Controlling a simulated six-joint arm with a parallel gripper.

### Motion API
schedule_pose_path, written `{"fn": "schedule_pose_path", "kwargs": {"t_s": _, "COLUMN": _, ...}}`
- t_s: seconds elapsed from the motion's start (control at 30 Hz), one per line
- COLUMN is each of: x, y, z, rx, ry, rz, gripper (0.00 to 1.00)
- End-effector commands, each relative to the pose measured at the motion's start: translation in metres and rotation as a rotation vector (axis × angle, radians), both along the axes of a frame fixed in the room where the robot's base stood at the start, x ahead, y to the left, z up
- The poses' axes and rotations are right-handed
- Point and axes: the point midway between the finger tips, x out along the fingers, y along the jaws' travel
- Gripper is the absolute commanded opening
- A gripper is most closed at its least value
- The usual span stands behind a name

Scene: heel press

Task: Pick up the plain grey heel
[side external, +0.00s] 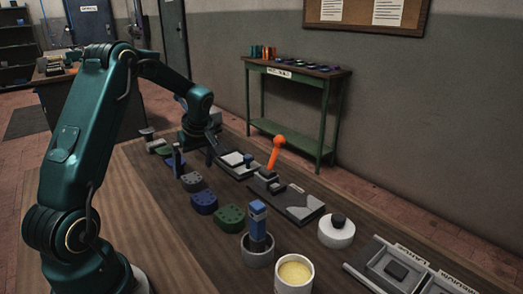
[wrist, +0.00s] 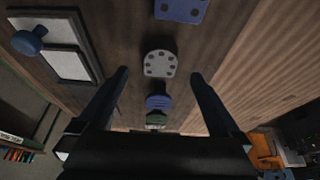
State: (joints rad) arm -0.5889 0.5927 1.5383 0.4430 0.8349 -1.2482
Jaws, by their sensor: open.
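The grey heel (side external: 192,182) lies on the wooden bench in a row of coloured heels. It is a rounded block with small dark holes in its top. In the wrist view the grey heel (wrist: 159,64) appears between the two fingertips, with bench visible on both sides of it. My gripper (side external: 194,162) is over the row, just behind the grey heel in the side view. In the wrist view my gripper (wrist: 160,73) has its fingers wide apart with nothing held. I cannot tell its exact height above the bench.
A blue heel (side external: 203,202) and a green heel (side external: 231,217) lie nearer the side camera. A pale plate with a blue knob (wrist: 30,40) is alongside. An orange-handled press (side external: 277,150) stands right.

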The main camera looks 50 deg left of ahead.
Motion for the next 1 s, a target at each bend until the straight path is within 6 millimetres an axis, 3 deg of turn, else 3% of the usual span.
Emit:
{"fn": "schedule_pose_path", "kwargs": {"t_s": 0.4, "x": -0.001, "y": 0.018, "z": -0.041, "rx": -0.001, "ry": 0.001, "rz": 0.001, "gripper": 1.00}}
{"fn": "schedule_pose_path", "kwargs": {"t_s": 0.7, "x": 0.000, "y": 0.019, "z": -0.044, "rx": 0.000, "ry": -0.001, "rz": 0.001, "gripper": 1.00}}
{"fn": "schedule_pose_path", "kwargs": {"t_s": 0.77, "x": 0.000, "y": 0.019, "z": -0.044, "rx": 0.000, "ry": -0.001, "rz": 0.001, "gripper": 0.81}}
{"fn": "schedule_pose_path", "kwargs": {"t_s": 0.97, "x": 0.000, "y": 0.019, "z": -0.044, "rx": 0.000, "ry": -0.001, "rz": 0.001, "gripper": 0.04}}
{"fn": "schedule_pose_path", "kwargs": {"t_s": 1.0, "x": 0.000, "y": 0.019, "z": -0.044, "rx": 0.000, "ry": -0.001, "rz": 0.001, "gripper": 0.00}}
